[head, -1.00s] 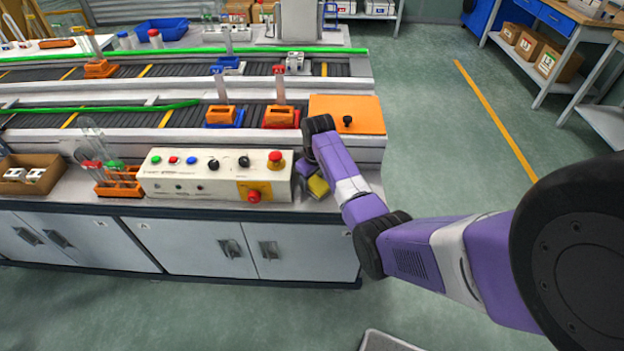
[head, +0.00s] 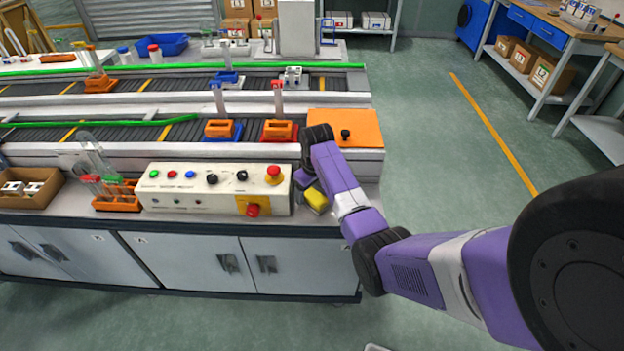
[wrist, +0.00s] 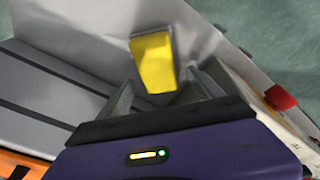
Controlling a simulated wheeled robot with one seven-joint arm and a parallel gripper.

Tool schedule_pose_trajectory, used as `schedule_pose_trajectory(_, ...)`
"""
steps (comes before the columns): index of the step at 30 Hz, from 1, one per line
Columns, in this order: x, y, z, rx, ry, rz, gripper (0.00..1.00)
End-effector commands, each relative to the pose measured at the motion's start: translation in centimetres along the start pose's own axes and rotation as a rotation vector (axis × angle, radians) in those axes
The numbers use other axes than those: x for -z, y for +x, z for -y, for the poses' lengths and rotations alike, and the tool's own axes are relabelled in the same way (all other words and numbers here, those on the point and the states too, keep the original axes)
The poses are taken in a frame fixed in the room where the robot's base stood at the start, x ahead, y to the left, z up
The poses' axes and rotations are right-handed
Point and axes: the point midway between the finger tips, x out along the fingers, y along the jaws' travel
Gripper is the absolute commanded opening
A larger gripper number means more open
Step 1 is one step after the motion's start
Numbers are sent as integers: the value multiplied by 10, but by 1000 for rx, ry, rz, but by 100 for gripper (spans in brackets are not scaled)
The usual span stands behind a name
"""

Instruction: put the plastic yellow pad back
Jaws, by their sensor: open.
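The yellow pad (head: 315,200) lies on the grey counter top to the right of the control box, close to the front edge. It also shows in the wrist view (wrist: 154,62), just beyond and partly between my fingers. My gripper (wrist: 158,102) is open above the counter, with one finger on each side of the pad's near end. I cannot tell whether the fingers touch the pad. In the head view my arm hides most of the gripper.
The white control box (head: 215,189) with buttons and a red emergency knob stands close beside my gripper. An orange plate (head: 345,122) covers the conveyor end behind. A rack of tubes (head: 116,196) stands at left. The floor (head: 440,140) at right is clear.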

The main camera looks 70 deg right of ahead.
Motion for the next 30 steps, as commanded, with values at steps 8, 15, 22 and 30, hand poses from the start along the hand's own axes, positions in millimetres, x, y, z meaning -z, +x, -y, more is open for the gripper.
schedule_pose_trajectory(8, 1, -58, 0, -2, 0, -5, 76)
schedule_pose_trajectory(15, 0, -93, 0, -1, 1, -2, 76)
schedule_pose_trajectory(22, 0, -103, 0, 0, 0, 0, 76)
schedule_pose_trajectory(30, 0, -103, 0, 0, 0, 0, 76)
